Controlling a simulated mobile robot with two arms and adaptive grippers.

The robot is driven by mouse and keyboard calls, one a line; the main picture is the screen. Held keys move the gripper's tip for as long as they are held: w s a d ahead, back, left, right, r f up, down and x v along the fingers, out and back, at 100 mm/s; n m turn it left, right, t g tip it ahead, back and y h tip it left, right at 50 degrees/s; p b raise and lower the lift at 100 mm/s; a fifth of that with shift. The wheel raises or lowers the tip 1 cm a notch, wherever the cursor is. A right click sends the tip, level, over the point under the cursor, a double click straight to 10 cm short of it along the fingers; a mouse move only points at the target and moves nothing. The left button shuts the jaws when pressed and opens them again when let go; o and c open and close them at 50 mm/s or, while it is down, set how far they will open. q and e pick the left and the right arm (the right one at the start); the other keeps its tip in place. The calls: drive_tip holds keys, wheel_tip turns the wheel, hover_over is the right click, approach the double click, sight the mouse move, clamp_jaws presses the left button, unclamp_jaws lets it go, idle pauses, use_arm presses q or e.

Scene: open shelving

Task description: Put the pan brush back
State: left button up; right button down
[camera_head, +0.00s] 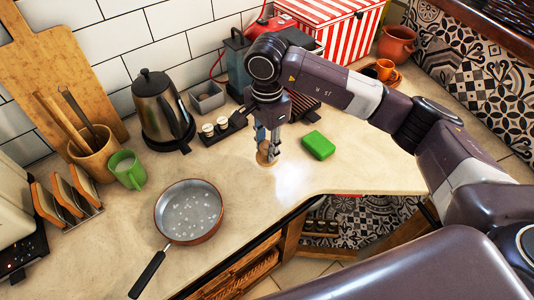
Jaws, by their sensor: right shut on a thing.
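My right gripper (264,138) points down over the middle of the counter and is shut on the pan brush (265,156). The brush is small, round and wooden, and shows just below the fingertips. It is at or just above the counter top; I cannot tell whether it touches. Its upper part is hidden by the fingers. My left gripper is not in view.
A green sponge (318,145) lies right of the brush. A frying pan (189,212) with white spots inside sits front left. A kettle (162,108), green mug (127,169) and small grey box (207,97) stand behind. The counter (240,190) between pan and brush is clear.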

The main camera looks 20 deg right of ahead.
sight(267, 157)
wheel_tip(267, 157, down, 3)
drive_tip(key=shift+f+p, duration=0.2)
drive_tip(key=shift+p, duration=0.3)
drive_tip(key=shift+f, duration=0.35)
drive_tip(key=shift+f, duration=0.1)
drive_tip(key=shift+f, duration=0.15)
drive_tip(key=c, duration=1.5)
unclamp_jaws()
